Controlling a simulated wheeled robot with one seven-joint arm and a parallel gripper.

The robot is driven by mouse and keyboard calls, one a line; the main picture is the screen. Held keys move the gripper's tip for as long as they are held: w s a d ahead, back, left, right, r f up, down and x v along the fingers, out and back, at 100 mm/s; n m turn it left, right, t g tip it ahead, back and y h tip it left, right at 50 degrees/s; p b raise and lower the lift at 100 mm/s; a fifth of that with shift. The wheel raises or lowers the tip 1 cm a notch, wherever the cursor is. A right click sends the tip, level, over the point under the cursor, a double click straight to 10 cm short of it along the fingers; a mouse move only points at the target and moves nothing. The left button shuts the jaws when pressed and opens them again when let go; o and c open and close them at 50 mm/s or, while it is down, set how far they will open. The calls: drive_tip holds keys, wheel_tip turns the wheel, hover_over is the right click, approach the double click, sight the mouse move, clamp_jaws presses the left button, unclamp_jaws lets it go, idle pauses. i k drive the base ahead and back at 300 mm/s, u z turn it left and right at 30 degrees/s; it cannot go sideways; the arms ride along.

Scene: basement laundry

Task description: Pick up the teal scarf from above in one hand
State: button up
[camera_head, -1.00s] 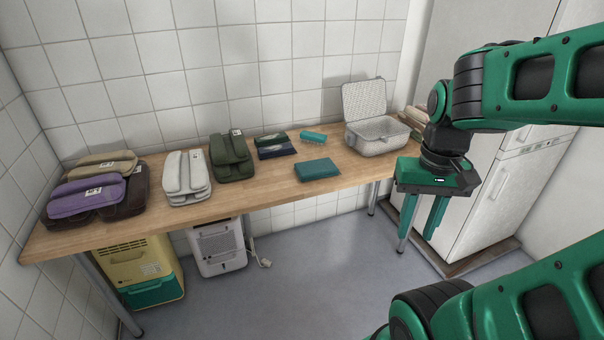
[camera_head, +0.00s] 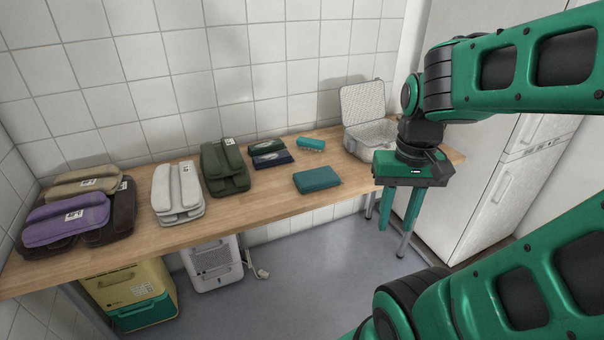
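A flat, folded teal cloth (camera_head: 317,179) lies on the wooden table near its front edge, right of the middle. A smaller teal rolled item (camera_head: 311,143) lies behind it; I cannot tell for sure which of the two is the scarf, though the flat one looks like folded fabric. My gripper (camera_head: 396,222) points down, to the right of the flat teal cloth and in front of the table's right end. Its two fingers are apart, with nothing between them.
An open grey wicker basket (camera_head: 372,151) stands at the table's (camera_head: 250,202) right end. Dark folded cloths (camera_head: 272,160), green (camera_head: 225,180), white (camera_head: 178,207) and purple (camera_head: 66,219) bundles stand to the left. Bare wood surrounds the flat teal cloth.

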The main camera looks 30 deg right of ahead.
sight(322, 177)
drive_tip(key=i, duration=0.9)
drive_tip(key=z, duration=0.8)
